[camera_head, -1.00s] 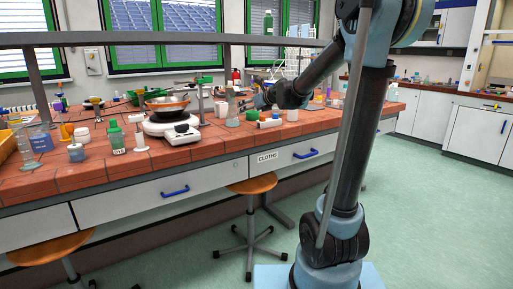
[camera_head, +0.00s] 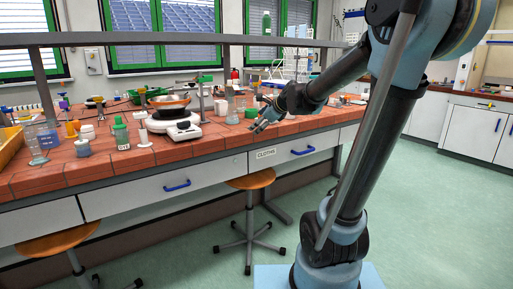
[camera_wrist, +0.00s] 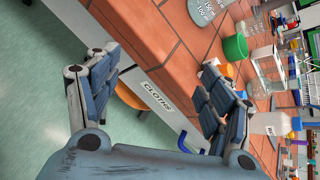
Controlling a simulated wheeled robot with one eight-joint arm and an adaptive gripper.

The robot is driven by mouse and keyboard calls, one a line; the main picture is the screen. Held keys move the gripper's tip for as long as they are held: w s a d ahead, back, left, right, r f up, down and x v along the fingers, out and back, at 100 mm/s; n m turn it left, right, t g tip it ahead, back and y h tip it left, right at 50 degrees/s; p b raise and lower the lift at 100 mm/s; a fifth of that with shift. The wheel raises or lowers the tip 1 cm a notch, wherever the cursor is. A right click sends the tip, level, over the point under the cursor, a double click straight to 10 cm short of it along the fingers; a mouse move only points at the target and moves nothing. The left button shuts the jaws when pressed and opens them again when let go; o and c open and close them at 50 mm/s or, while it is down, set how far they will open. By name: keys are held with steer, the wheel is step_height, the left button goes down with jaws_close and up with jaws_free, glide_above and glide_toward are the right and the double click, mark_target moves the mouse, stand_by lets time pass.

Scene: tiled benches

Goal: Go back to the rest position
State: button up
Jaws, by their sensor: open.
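My gripper (camera_head: 262,124) is at the front edge of the tiled bench (camera_head: 100,170) in the head view, in front of the glassware there. In the wrist view my gripper (camera_wrist: 160,95) has its two fingers wide apart with nothing between them. Behind the gap lie the bench edge and a drawer front with a "CLOTHS" label (camera_wrist: 157,97). My arm rises from its base at the right of the head view and bends down toward the bench.
A green container (camera_wrist: 235,47), a white bottle (camera_wrist: 270,123) and several glass vessels stand on the bench near the gripper. A hotplate (camera_head: 182,131) with a pan sits further left. Stools (camera_head: 250,180) stand below the bench. The floor at right is clear.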

steer(key=s+d+f+n+g+h, duration=0.2)
steer(key=s+d+f+n, duration=0.4)
steer(key=s, duration=0.5)
steer(key=s+d+f+n+g+h, duration=0.2)
steer(key=s+d+f+n, duration=0.3)
steer(key=s+f+n, duration=0.3)
steer(key=s+d+f+n+g+h, duration=0.2)
steer(key=s+d+f+n, duration=0.4)
steer(key=s, duration=0.9)
steer(key=shift+d+f+n+g+h, duration=0.3)
steer(key=shift+f+n, duration=0.15)
steer(key=shift+n, duration=0.35)
